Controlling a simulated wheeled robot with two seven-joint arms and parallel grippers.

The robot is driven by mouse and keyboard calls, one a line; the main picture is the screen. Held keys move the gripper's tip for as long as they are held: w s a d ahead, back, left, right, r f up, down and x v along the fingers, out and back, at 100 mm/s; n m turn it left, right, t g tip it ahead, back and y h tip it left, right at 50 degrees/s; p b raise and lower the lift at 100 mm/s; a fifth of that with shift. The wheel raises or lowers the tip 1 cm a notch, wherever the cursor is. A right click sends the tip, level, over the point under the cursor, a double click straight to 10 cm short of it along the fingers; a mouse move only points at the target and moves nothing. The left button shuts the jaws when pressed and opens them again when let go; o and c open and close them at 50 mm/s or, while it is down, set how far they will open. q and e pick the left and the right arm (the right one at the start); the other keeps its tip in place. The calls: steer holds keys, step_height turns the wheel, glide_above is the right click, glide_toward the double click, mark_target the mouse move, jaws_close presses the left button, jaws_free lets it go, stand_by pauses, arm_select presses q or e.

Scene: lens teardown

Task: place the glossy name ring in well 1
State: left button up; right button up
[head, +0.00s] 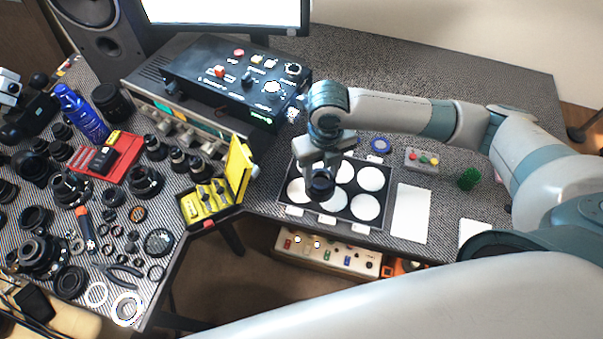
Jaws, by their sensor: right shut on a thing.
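My right gripper (322,172) is shut on a dark round ring (321,188), which I take to be the name ring. It points down over the left half of a dark tray (347,217) with several round white wells. The ring hides part of the wells behind it. I cannot tell whether the ring touches the tray or hangs just above it. No well number is readable, so I cannot tell which is well 1. A bottom-left well (297,191) and a bottom-right well (365,207) look empty. My left gripper is not in view.
A yellow open case (212,201) stands left of the tray. A white sheet (410,213), a button box (421,160) and a green object (468,178) lie to the right. A black control box (235,80) stands behind. Many lens parts cover the left table.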

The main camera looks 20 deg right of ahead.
steer(key=w+a+f+p, duration=0.1)
steer(key=w+a+f, duration=0.2)
steer(key=w, duration=0.1)
steer(key=shift+w+a+f, duration=0.25)
steer(key=shift+w, duration=0.15)
steer(key=shift+f+p, duration=0.1)
steer(key=shift+p, duration=0.2)
steer(key=shift+f+p, duration=0.8)
steer(key=shift+f, duration=1.1)
steer(key=shift+f, duration=0.1)
steer(key=o, duration=1.4)
